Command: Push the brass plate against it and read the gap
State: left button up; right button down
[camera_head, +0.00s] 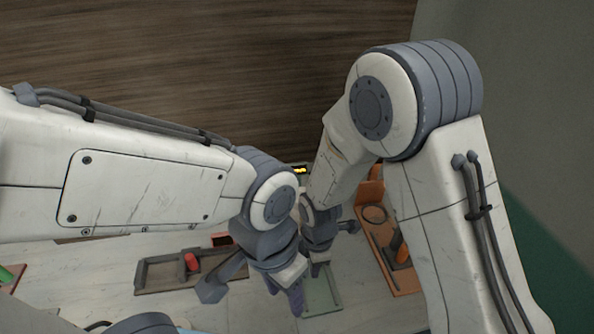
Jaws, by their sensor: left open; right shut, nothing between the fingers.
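My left gripper (285,291) is the lower one, near the bottom middle of the head view. It is open, with its dark fingers pointing down over the left edge of a grey-green flat piece (322,296). My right gripper (317,267) is just above and to the right of it, partly hidden behind it, and is shut with nothing seen in it. A small dark device with yellow marks (300,170) shows between the arms; the marks are too small to read. I cannot make out a brass plate; the arms and grippers cover much of the middle.
A grey tray (152,279) with a red cylinder (191,262) lies left of the grippers. An orange-brown board (403,281) with a dark ring (375,214) and an orange piece (402,252) lies to the right. A green object (10,273) is at the far left. The two wrists are very close together.

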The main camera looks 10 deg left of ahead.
aim_at(321, 304)
jog(key=shift+s+d, duration=0.15)
jog(key=shift+d, duration=0.15)
jog(key=shift+s+a, duration=0.1)
jog(key=shift+s, duration=0.35)
jog(key=shift+s+d, duration=0.2)
jog(key=shift+s, duration=0.05)
jog(key=shift+s+d, duration=0.2)
jog(key=shift+s, duration=0.5)
jog(key=shift+s+d, duration=0.25)
jog(key=shift+s, duration=0.45)
jog(key=shift+s+d, duration=0.2)
jog(key=shift+s, duration=0.5)
grip_release()
notch_tip(321, 304, up, 7)
jog(key=p, duration=0.6)
